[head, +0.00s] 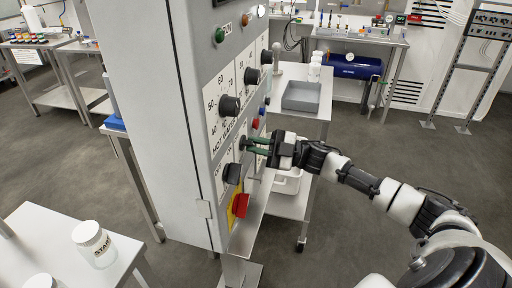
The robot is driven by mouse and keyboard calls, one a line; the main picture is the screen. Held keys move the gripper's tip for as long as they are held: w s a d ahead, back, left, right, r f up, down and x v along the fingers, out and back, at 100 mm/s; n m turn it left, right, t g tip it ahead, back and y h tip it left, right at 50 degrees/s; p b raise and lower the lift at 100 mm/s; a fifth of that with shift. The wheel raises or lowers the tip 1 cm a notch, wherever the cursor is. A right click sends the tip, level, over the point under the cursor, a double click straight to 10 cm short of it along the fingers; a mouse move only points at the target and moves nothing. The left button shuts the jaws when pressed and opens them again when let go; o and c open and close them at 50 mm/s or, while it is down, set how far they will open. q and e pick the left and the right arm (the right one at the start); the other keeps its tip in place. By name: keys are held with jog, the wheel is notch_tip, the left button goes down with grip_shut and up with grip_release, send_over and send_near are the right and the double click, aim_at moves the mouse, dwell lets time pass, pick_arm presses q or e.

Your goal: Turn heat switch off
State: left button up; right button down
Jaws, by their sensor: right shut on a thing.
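A white control cabinet (165,100) stands in the middle of the view with its control panel facing right. The panel has a row of black dials (230,106) with printed scales and, below, a row of black switches (232,174). My right gripper (248,144) reaches in from the right, its green fingers at the middle switch of the lower row. The fingers are shut on that switch knob and mostly hide it, so its angle and the label of the switch cannot be read. My left gripper is out of view.
A red-and-yellow main switch (240,205) sits low on the panel. A green lamp (219,35) is near its top. A steel cart (318,124) with a grey tray (302,97) stands behind my right arm. A white table with a jar (93,244) is front left.

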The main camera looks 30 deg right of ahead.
dwell(0.3)
jog(key=c, duration=1.2)
grip_release()
jog(key=shift+o, duration=0.2)
jog(key=b+v, duration=0.2)
jog(key=v, duration=0.8)
jog(key=shift+s+d, duration=0.25)
jog(key=shift+d, duration=0.1)
